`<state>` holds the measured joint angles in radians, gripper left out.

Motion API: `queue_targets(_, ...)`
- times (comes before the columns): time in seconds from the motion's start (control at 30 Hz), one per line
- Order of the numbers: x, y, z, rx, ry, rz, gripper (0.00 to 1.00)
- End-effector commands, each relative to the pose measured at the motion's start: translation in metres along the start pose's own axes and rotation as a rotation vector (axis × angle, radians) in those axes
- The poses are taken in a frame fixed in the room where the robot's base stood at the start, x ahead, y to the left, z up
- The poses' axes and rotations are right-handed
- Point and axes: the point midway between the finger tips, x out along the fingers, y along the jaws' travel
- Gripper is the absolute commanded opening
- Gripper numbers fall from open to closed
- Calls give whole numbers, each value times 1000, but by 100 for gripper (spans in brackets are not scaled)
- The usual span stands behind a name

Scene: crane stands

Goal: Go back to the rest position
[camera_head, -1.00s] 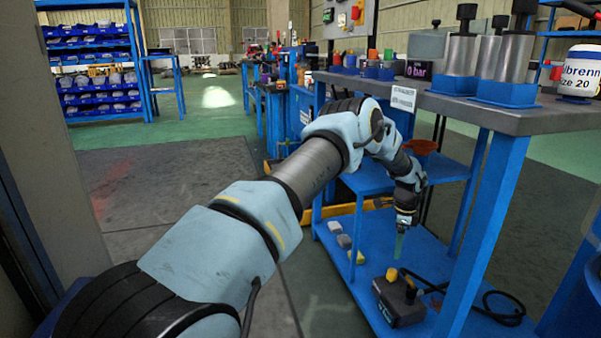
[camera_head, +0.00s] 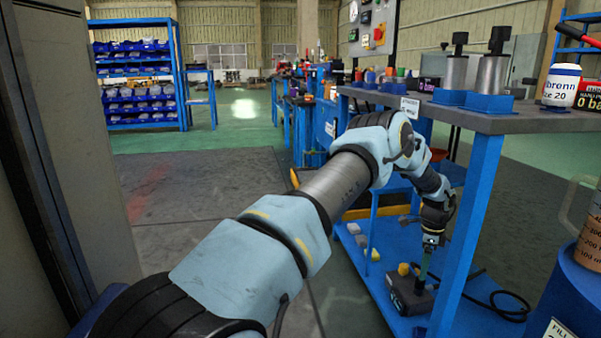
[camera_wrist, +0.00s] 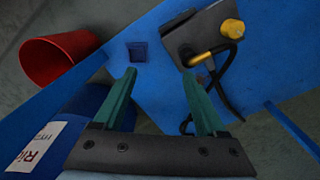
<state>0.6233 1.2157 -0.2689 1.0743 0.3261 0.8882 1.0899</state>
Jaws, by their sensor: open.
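My gripper (camera_wrist: 158,100) shows in the wrist view with its two green fingers spread apart and nothing between them. In the head view my gripper (camera_head: 424,266) points down beside the blue stand, over its lower shelf (camera_head: 372,268). My arm stretches out forward and to the right, toward the stand. A dark box with yellow knobs (camera_head: 404,292) sits on the lower shelf near my fingertips; the box (camera_wrist: 190,38) is also at the top of the wrist view.
The stand's grey top (camera_head: 520,122) carries metal cylinders (camera_head: 491,76) and a white jar (camera_head: 562,86). A blue post (camera_head: 467,225) stands close to my gripper. A red cup (camera_wrist: 58,62) lies left in the wrist view. The floor (camera_head: 185,180) at left is clear.

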Motion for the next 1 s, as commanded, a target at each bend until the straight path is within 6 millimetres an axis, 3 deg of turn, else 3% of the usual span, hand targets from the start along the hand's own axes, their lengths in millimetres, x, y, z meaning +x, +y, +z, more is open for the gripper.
queue_targets(0.37,-40,9,43,-165,1,-15,74)
queue_targets(0.63,-93,36,105,-418,2,-35,74)
queue_targets(0.77,-130,69,155,-632,3,-51,74)
queue_targets(1.0,-190,170,244,-1117,19,-85,74)
